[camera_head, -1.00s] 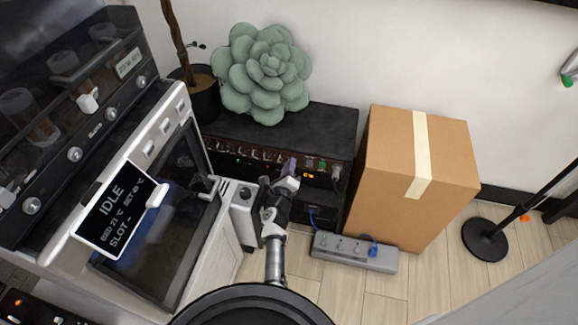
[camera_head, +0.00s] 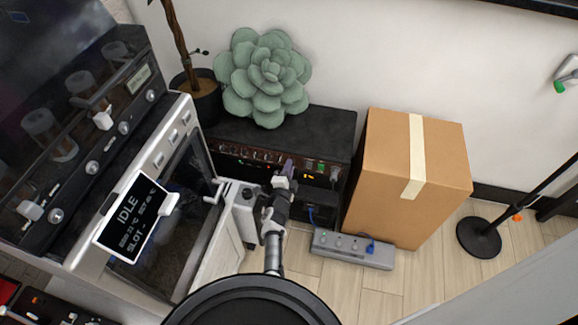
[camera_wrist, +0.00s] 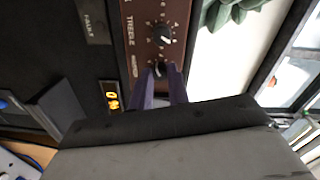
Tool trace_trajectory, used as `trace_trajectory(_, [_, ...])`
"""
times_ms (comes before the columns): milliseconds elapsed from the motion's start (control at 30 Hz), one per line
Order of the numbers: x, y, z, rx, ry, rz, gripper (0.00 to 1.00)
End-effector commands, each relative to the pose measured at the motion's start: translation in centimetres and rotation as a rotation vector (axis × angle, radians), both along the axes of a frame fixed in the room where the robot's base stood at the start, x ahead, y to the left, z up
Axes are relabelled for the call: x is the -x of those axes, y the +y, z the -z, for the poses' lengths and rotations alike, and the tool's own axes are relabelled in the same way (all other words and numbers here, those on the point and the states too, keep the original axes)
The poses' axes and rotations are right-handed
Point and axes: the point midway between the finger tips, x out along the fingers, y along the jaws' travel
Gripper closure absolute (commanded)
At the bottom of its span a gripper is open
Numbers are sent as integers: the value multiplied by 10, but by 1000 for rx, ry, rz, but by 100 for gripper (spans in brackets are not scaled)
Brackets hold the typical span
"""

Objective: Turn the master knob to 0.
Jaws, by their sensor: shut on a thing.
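The black amplifier (camera_head: 310,132) stands against the wall, with a brown strip of knobs along its front. In the wrist view the brown panel (camera_wrist: 146,14) carries small black knobs with white pointers. My gripper (camera_head: 289,166) is at the right part of this panel. In the wrist view its two purple fingers (camera_wrist: 160,80) are closed around the end knob (camera_wrist: 160,68), beyond the knob marked like "treble" (camera_wrist: 163,35). The held knob is partly hidden, and its label is too small to read. A small orange display (camera_wrist: 113,96) is lit beside it; I cannot read it surely.
A cardboard box (camera_head: 390,150) stands right of the amplifier, with a grey power strip (camera_head: 352,249) on the floor before it. A white oven-like machine (camera_head: 215,262) stands close on the left. A succulent cushion (camera_head: 265,75) rests on the amplifier.

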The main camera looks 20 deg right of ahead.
Motion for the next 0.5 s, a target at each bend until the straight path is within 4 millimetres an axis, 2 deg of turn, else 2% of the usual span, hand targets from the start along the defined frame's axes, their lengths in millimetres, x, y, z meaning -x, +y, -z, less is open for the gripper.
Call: trace_trajectory(500, [0, 0, 0, 352, 239, 0, 100])
